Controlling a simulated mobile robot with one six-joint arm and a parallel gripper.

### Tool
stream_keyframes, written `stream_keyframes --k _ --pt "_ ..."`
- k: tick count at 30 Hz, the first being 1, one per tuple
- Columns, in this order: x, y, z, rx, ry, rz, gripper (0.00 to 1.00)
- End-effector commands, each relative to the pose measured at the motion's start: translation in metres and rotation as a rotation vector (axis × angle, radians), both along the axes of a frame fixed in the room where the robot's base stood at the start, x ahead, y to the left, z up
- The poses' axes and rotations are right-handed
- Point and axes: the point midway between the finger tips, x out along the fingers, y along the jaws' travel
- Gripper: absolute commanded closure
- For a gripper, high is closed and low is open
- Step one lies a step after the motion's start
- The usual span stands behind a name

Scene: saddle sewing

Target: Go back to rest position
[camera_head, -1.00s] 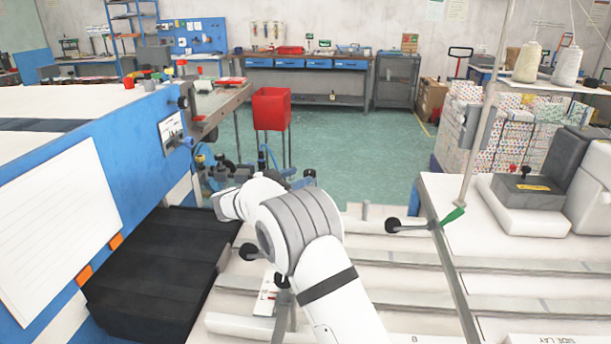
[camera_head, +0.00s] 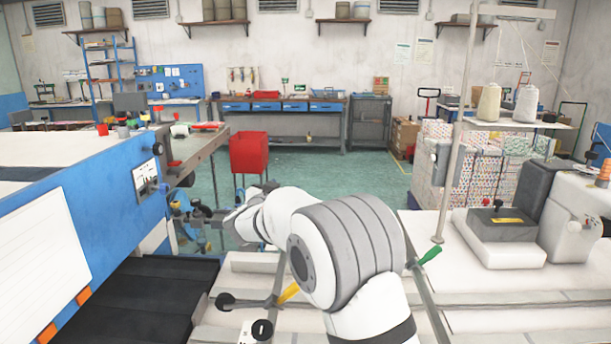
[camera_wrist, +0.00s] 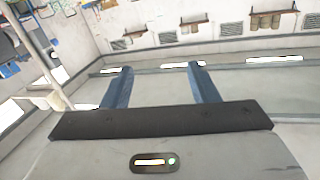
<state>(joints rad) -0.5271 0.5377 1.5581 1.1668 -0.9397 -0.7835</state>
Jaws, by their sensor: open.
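My gripper shows in the wrist view (camera_wrist: 160,88) with its two blue fingers spread apart and nothing between them. Beyond the fingers are the wall, shelves and ceiling, tilted in the picture. In the head view my white and grey arm rises from the bottom right of centre and bends away to the left. My gripper's fingers are hidden or too small to make out in that view.
A blue machine (camera_head: 115,205) stands close at left, with a black ribbed surface (camera_head: 150,300) beside it. The white sewing table (camera_head: 480,290) is at right, carrying a sewing machine (camera_head: 570,215) and thread cones (camera_head: 488,103). A red bin (camera_head: 249,152) stands behind. Green floor (camera_head: 340,185) is open beyond.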

Motion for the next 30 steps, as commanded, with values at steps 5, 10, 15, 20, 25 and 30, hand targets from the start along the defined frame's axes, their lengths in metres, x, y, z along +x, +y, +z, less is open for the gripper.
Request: stream_keyframes --k 5,10,15,20,25,30 --pt "-0.025 -0.031 0.028 0.038 0.087 0.251 0.46" --pt "-0.079 -0.058 0.023 0.054 0.26 0.439 0.46" --pt "-0.159 -0.095 -0.005 0.061 0.507 0.547 0.46" --pt "-0.253 -0.139 -0.046 0.066 0.782 0.566 0.46" --pt "-0.351 -0.185 -0.087 0.073 1.06 0.497 0.46" --pt "-0.42 -0.217 -0.112 0.083 1.25 0.405 0.46"
